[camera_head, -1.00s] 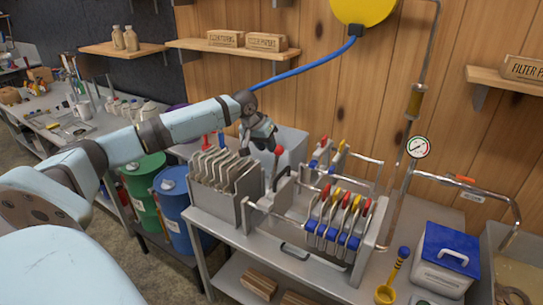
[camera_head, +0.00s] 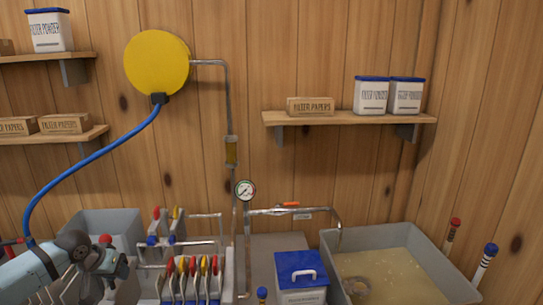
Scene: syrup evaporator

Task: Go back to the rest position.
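My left gripper (camera_head: 112,262) shows at the lower left, on the end of my pale blue arm. It is beside a red knob (camera_head: 105,239) at the left end of the filter press; I cannot tell whether they touch. The fingers are small and partly hidden, so I cannot tell whether they are open or shut. My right gripper is not in view.
The press's plates with red, yellow and blue handles (camera_head: 195,268) stand right of my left gripper. A blue-lidded box (camera_head: 301,265) and a grey basin of pale liquid (camera_head: 440,267) stand further right. A pressure gauge (camera_head: 245,190) and pipes rise behind.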

